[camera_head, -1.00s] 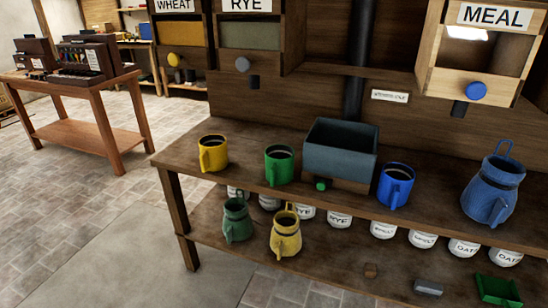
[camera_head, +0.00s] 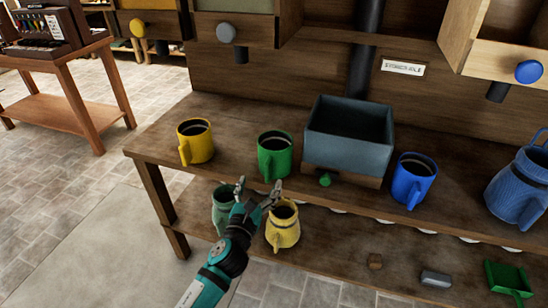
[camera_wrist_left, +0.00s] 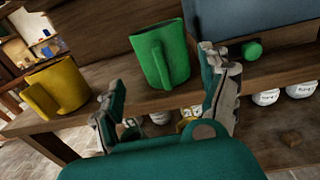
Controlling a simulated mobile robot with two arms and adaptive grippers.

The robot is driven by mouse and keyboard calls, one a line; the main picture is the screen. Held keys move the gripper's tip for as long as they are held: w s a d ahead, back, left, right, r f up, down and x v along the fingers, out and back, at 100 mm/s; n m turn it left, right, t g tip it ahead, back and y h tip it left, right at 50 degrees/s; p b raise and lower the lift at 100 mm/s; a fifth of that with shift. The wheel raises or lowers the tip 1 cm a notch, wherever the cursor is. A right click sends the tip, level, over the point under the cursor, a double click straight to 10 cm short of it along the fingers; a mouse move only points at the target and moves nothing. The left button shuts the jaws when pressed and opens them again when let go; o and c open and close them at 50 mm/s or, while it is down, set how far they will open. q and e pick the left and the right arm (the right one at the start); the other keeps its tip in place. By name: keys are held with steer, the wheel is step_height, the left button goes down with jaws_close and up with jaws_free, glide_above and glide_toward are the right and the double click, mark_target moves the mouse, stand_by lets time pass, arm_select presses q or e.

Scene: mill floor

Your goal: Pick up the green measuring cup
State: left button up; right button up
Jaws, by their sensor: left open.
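The green measuring cup (camera_head: 275,157) stands upright on the wooden bench top, between the yellow cup (camera_head: 195,142) and the grey bin (camera_head: 347,140). In the left wrist view the green cup (camera_wrist_left: 167,57) is just beyond the fingers, its handle facing the camera. My left gripper (camera_head: 258,187) is open and empty, a little in front of and below the cup, apart from it. It also shows in the left wrist view (camera_wrist_left: 165,95), fingers spread. My right gripper is not in view.
A blue cup (camera_head: 410,182) stands right of the bin. A blue jug (camera_head: 518,190) is farther right. On the lower shelf are a green jug (camera_head: 222,208), a yellow jug (camera_head: 284,228) and a green scoop (camera_head: 507,279). A side table (camera_head: 72,78) stands at the left.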

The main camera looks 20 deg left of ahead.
mark_target(270, 162)
arm_select(q)
steer(key=w, duration=0.4)
steer(key=shift+w, duration=0.7)
steer(key=w, duration=0.5)
steer(key=shift+a, duration=0.1)
steer(key=shift+c, duration=0.6)
steer(key=c, duration=0.5)
jaws_close()
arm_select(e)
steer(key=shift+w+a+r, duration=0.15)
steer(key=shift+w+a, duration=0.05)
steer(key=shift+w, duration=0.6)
